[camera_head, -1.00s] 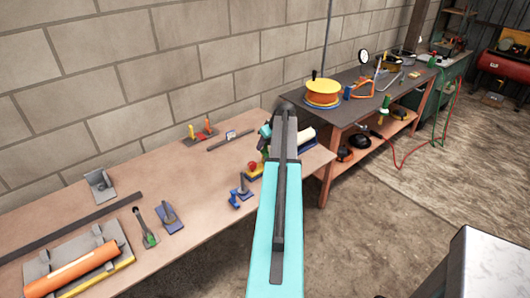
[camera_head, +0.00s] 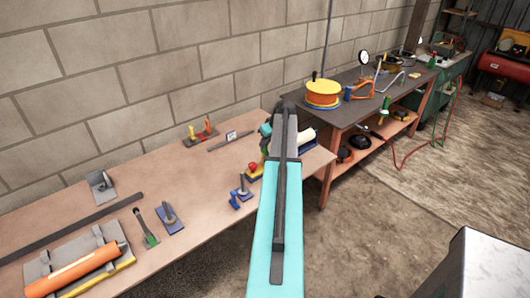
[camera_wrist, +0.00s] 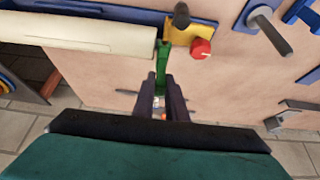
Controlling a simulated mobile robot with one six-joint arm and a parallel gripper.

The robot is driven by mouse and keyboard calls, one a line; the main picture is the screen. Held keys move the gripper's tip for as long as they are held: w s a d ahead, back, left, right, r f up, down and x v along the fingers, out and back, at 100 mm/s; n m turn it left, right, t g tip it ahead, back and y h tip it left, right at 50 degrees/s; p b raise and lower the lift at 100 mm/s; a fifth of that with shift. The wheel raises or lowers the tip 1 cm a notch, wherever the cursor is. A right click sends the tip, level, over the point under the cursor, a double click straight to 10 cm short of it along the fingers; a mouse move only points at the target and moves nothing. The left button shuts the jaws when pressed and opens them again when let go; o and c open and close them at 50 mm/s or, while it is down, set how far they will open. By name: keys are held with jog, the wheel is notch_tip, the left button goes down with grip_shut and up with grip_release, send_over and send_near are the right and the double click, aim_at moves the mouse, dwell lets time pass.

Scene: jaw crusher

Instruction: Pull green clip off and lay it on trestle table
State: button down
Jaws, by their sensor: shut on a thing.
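The green clip (camera_wrist: 163,58) shows in the wrist view between and beyond the fingertips. My gripper (camera_wrist: 161,78) is shut on it. The clip's far end is beside the end of a cream roller (camera_wrist: 80,36) and a yellow block (camera_wrist: 200,33). I cannot tell whether it still touches them. In the head view my teal arm hides the gripper and most of the area around the clip. The trestle table (camera_head: 190,170) runs along the block wall; its bare brown top also fills much of the wrist view.
A red knob (camera_wrist: 201,49) and a dark knob (camera_wrist: 181,14) stand close to the clip. Clamps, an orange cylinder (camera_head: 72,268) and a long dark bar (camera_head: 75,228) lie on the table's left part. The table's middle is mostly clear. A second bench (camera_head: 345,105) stands behind.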

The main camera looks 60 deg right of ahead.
jog(key=shift+r, duration=0.4)
jog(key=shift+r+p, duration=0.7)
jog(key=shift+r, duration=1.3)
jog(key=w+a+r+n+b, duration=0.1)
jog(key=w+a+r, duration=0.1)
jog(key=w+a, duration=0.65)
jog(key=w+a+r+y+b, duration=0.1)
jog(key=w+a, duration=0.4)
jog(key=a, duration=0.7)
jog(key=w+a+r+n+b, duration=0.1)
jog(key=w+a+r, duration=0.1)
jog(key=w+a, duration=0.6)
jog(key=a+r+b, duration=0.1)
jog(key=a+r, duration=0.1)
jog(key=a, duration=1.8)
jog(key=a+r+n+b, duration=0.1)
jog(key=a+r+b, duration=0.1)
jog(key=a, duration=1.9)
jog(key=shift+s+r+n+y, duration=0.3)
jog(key=shift+s+r+y, duration=0.1)
jog(key=shift+d, duration=0.1)
